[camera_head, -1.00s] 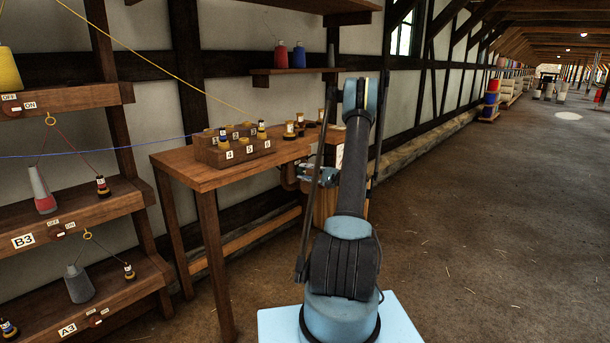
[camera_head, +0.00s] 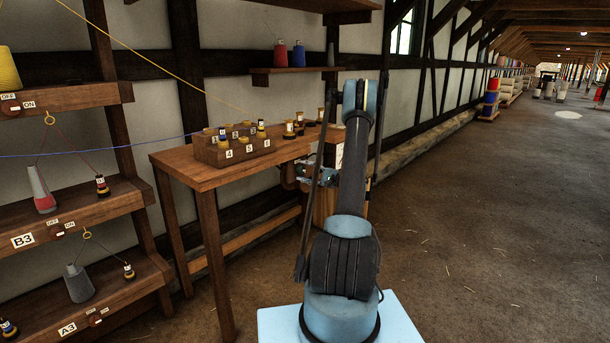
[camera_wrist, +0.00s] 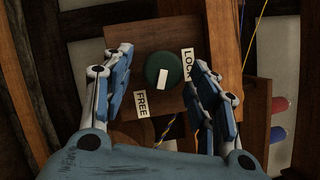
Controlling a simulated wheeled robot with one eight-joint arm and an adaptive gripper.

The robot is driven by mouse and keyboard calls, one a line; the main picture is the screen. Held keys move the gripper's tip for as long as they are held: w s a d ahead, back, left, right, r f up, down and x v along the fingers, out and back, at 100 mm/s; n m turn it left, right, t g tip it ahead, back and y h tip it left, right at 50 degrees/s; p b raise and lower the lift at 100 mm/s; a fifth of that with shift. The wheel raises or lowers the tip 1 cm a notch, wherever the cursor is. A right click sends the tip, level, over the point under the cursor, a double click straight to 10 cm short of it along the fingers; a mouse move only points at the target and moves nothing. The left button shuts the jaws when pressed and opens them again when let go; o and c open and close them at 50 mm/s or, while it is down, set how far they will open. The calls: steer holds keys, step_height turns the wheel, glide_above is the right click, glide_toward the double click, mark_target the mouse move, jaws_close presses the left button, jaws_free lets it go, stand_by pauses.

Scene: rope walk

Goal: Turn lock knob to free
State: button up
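The lock knob (camera_wrist: 163,68) is a round dark green knob with a white mark, on a wooden block (camera_wrist: 176,105) in the wrist view. A FREE label (camera_wrist: 142,104) lies below left of it and a LOCK label (camera_wrist: 188,64) to its right. The white mark sits on the lower part of the knob, between the labels. My gripper (camera_wrist: 162,60) is open, one blue finger on each side of the knob, with visible gaps. How deep the fingertips reach is unclear. In the head view my gripper is partly hidden behind my arm, and the knob cannot be made out.
A wooden table (camera_head: 180,166) carries a numbered rack (camera_head: 218,157) and several small bobbins near my gripper. A shelf stand (camera_head: 82,213) with spools and threads is at left. The floor at right is clear.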

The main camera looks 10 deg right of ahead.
steer(key=v, duration=1.2)
stand_by(0.3)
